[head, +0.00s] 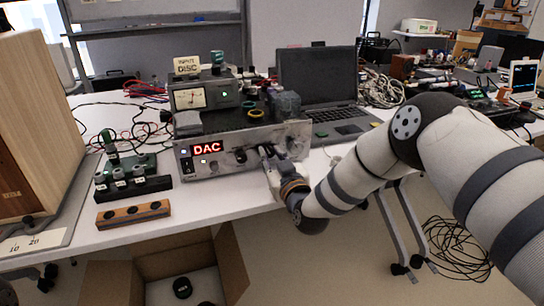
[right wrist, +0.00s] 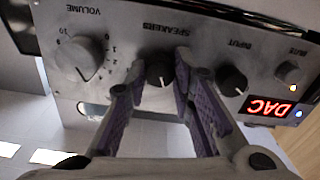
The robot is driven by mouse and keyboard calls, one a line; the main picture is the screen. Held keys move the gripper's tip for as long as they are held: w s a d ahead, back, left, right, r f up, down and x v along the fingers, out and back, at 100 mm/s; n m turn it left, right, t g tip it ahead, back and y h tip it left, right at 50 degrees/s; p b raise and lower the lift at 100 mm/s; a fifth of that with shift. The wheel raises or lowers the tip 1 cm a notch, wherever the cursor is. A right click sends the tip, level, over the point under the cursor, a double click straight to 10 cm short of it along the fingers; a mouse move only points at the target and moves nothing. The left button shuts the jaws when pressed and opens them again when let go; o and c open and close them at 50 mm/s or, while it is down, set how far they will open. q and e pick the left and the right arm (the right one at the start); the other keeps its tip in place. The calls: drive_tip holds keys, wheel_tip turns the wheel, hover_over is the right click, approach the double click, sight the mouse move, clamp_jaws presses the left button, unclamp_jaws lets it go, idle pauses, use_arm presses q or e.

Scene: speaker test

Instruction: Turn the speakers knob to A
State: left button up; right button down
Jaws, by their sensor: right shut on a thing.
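The silver amplifier (head: 235,157) stands on the white table with a red DAC display (head: 207,148). In the right wrist view its front panel (right wrist: 120,45) appears upside down. The dark round speakers knob (right wrist: 158,64) sits between the volume knob (right wrist: 80,58) and the input knob (right wrist: 232,80). My right gripper (right wrist: 159,74) has one finger on each side of the speakers knob and is shut on it; it also reaches the panel in the head view (head: 267,154). The knob's light pointer line faces the picture's bottom; the A mark cannot be read.
A small meter unit (head: 190,97) and black gear sit on top of the amplifier. An open laptop (head: 318,88) stands behind it. A wooden speaker (head: 35,130) and a wooden block with holes (head: 133,214) are to the left. An open cardboard box (head: 231,262) is below the table.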

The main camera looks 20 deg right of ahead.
drive_tip(key=shift+m, duration=0.4)
drive_tip(key=c, duration=1.4)
unclamp_jaws()
drive_tip(key=shift+o, duration=0.2)
drive_tip(key=s, duration=1.2)
drive_tip(key=shift+d, duration=0.2)
drive_tip(key=shift+f, duration=0.1)
